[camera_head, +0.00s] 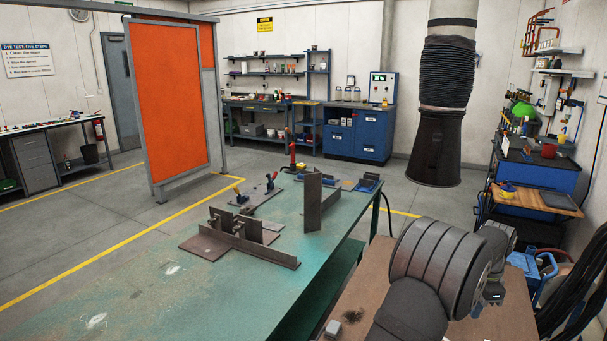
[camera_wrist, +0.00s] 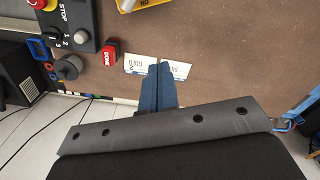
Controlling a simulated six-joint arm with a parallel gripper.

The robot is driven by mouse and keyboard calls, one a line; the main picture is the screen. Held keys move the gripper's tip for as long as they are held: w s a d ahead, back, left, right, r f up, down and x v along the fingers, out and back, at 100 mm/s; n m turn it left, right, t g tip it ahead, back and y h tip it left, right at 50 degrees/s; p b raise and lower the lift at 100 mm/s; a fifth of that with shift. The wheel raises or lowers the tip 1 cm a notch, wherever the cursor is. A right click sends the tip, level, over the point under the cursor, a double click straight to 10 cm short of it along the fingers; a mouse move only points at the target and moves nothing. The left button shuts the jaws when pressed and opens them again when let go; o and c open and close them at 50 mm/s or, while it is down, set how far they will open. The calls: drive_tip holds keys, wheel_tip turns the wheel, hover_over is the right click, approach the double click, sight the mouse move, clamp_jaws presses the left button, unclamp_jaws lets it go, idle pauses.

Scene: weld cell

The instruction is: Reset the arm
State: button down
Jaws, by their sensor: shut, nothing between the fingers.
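My gripper (camera_wrist: 159,72) shows in the wrist view as two blue fingers lying together, with nothing between them. The fingertips overlap a white printed label (camera_wrist: 140,65) in that view; I cannot tell the height between them. In the head view my dark arm bends over the brown bench at the lower right, and the fingers cannot be made out there.
In the wrist view, a control box with a STOP label (camera_wrist: 80,38) and a red block marked DONE (camera_wrist: 111,51) lie left of the fingers. In the head view, the green table (camera_head: 130,285) holds steel plates (camera_head: 240,240). An orange screen (camera_head: 170,95) stands behind.

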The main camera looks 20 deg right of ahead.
drive_tip(key=w+a+f, duration=0.2)
drive_tip(key=a+f, duration=0.2)
drive_tip(key=f, duration=0.4)
idle(1.5)
drive_tip(key=c, duration=2.1)
unclamp_jaws()
